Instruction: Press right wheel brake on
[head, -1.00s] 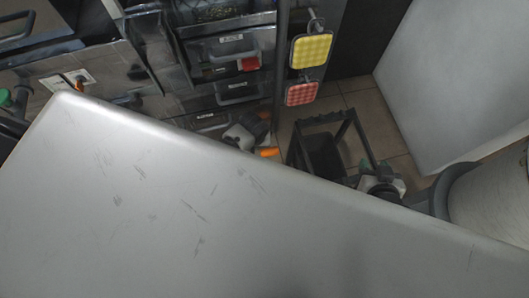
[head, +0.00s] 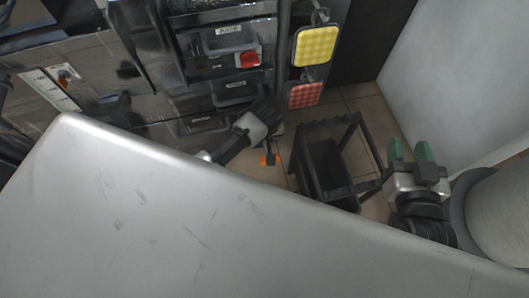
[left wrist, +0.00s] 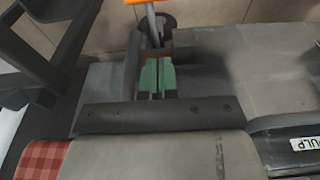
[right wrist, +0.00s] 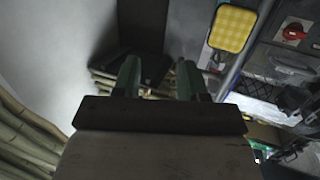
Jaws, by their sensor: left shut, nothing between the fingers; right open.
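A small orange part (head: 268,160) shows low beside the machine in the head view, close to my left arm's end. In the left wrist view an orange piece (left wrist: 143,2) at the top edge sits on a grey rod, beside a dark round part (left wrist: 167,20); I cannot tell for certain which is the brake. My left gripper (left wrist: 157,76) has its green fingers shut and empty, pointing toward the rod. Whether they touch is unclear. My right gripper (head: 410,152) is open and empty on the right; its parted fingers also show in the right wrist view (right wrist: 157,78).
A large grey panel (head: 150,210) blocks the lower head view. A black open-framed cart (head: 325,165) stands between my arms. Yellow (head: 316,46) and red (head: 306,95) pads hang on the machine. Cane stalks (right wrist: 25,130) lie left in the right wrist view. Some tiled floor is clear.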

